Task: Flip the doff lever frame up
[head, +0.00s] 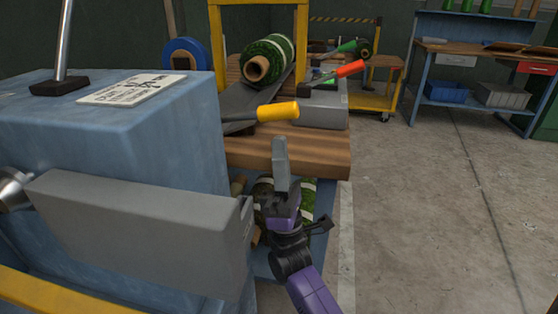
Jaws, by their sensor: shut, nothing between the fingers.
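A lever with a yellow grip (277,111) lies low and nearly level over the wooden bench top, with a dark arm running left. A second lever with an orange-red grip (349,69) slopes up to the right behind it. I cannot tell which one belongs to the doff lever frame. My gripper (279,146) points upward at the bench's front edge, just below the yellow grip in the picture. It is shut and empty; I cannot tell its depth gap to the yellow grip.
A large blue machine housing (120,130) with a grey box (145,230) fills the left. The wooden bench (290,155) is below. Floor on the right is clear.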

